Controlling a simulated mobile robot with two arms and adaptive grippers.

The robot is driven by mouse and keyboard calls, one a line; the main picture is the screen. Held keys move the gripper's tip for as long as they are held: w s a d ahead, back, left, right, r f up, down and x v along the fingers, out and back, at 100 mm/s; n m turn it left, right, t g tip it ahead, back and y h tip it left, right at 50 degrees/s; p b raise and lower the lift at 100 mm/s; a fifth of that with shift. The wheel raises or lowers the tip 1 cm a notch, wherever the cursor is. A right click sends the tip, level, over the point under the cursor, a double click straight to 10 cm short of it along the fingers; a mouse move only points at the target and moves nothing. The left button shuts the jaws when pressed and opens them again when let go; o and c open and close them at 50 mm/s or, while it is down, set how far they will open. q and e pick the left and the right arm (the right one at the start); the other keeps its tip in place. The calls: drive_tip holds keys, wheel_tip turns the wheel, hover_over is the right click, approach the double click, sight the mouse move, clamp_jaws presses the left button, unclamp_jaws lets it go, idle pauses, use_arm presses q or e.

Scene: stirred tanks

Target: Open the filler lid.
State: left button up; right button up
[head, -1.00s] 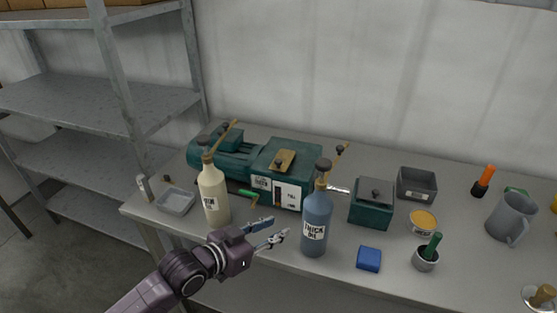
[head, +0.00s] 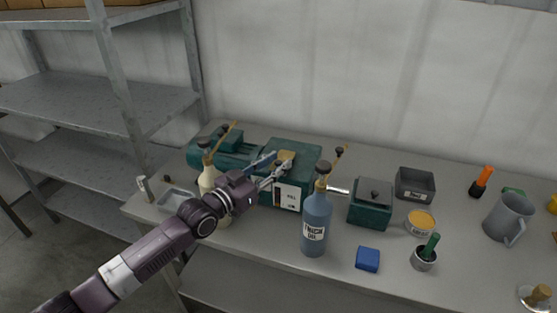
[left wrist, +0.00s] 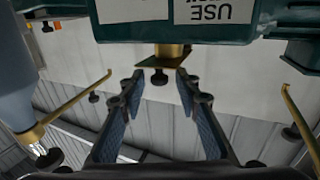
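The filler lid (head: 287,155) is a brass-coloured plate with a black knob, on top of the green gear unit (head: 300,150). In the left wrist view, which looks inverted, the lid (left wrist: 163,61) and its knob (left wrist: 159,77) appear at the centre, in line with the gap between my fingertips. My left gripper (head: 278,164) is open and empty, its fingertips close to the lid's near side; it also shows in the left wrist view (left wrist: 160,84). I cannot tell whether either finger touches the knob. My gripper partly hides the unit's front. My right gripper is out of view.
A cream bottle (head: 207,180) stands partly behind my left arm. A blue thick-oil bottle (head: 315,222) stands right of the gripper. A dark green box (head: 370,205), grey tray (head: 415,183), blue block (head: 368,260) and mug (head: 509,217) stand further right.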

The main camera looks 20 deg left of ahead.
use_arm(q)
drive_tip(key=shift+w+d, duration=0.2)
drive_tip(key=shift+w, duration=0.2)
clamp_jaws()
